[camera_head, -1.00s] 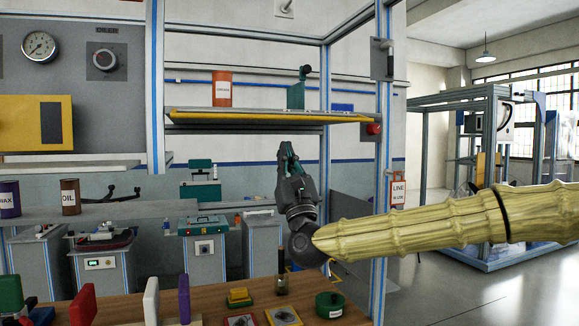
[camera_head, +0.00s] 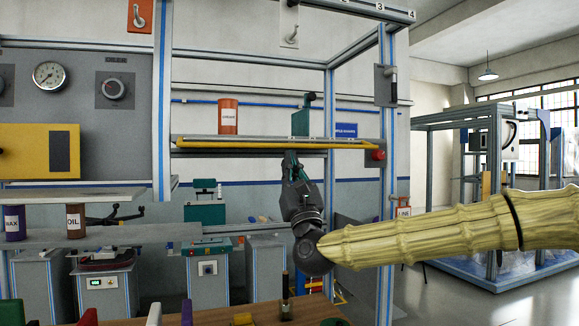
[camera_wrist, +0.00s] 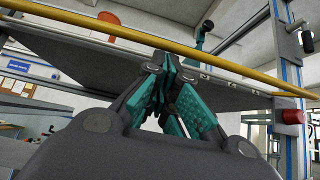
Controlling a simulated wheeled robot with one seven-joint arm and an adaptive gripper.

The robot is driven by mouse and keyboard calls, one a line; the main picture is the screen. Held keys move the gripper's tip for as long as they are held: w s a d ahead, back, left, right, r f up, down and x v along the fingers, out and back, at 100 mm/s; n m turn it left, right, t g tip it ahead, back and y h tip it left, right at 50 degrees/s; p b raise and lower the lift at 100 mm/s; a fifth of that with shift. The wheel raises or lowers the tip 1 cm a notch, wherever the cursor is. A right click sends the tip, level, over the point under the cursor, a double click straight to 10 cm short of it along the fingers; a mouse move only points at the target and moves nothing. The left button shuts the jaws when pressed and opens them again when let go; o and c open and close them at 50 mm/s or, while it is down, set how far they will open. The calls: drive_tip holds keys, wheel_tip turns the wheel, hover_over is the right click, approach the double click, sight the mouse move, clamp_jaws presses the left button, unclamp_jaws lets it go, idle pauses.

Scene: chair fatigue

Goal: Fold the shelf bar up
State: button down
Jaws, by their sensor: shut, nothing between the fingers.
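The yellow shelf bar (camera_head: 235,143) runs along the front edge of the grey shelf (camera_head: 192,153), between the uprights of the blue-striped frame. In the wrist view the bar (camera_wrist: 235,68) crosses from upper left to right, above the fingertips. My gripper (camera_head: 290,156) points up just below the bar and the shelf edge. In the wrist view its teal-padded fingers (camera_wrist: 165,62) are closed together and empty, with the shelf underside behind them. I cannot tell whether the fingertips touch the bar or shelf.
A red knob (camera_head: 378,155) sits on the right upright (camera_head: 387,205). A wooden table (camera_head: 225,317) lies below. The space below the shelf's left part is open.

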drive_tip(key=shift+s+d+r+g, duration=0.1)
drive_tip(key=shift+s+r+g, duration=0.15)
drive_tip(key=shift+r+g, duration=0.05)
